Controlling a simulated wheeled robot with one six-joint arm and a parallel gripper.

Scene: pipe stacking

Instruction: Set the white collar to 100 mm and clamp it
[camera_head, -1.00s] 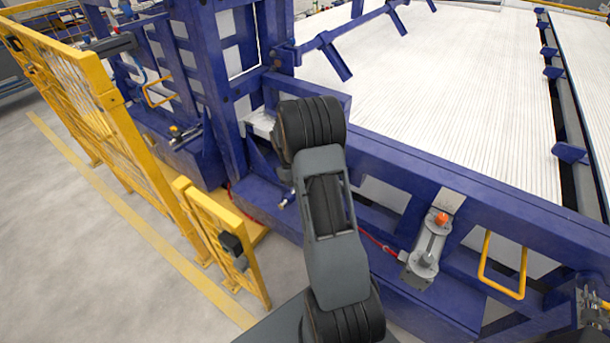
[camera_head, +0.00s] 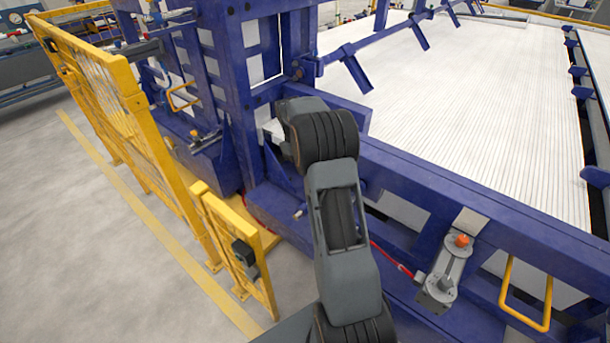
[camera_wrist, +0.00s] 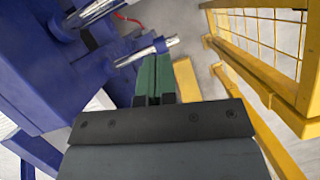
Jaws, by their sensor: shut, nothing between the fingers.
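My gripper (camera_wrist: 153,80) shows in the wrist view as two green fingers, shut together with nothing between them. A silver rod (camera_wrist: 134,58) with a blue ring (camera_wrist: 160,45) lies just left of the fingertips; I cannot tell whether they touch. A second silver rod (camera_wrist: 95,12) comes out of the blue frame at the upper left. I cannot make out a white collar or a scale in either view. In the camera_head view my arm hides the gripper; a short silver rod (camera_head: 300,212) shows left of the arm.
The blue frame (camera_head: 420,190) borders a bed of white pipes (camera_head: 470,100). A yellow fence (camera_head: 105,105) and small yellow gate (camera_head: 232,245) stand left. A grey cylinder unit with orange cap (camera_head: 462,241) and yellow handle (camera_head: 525,295) are at right. Grey floor (camera_head: 70,230) is clear at far left.

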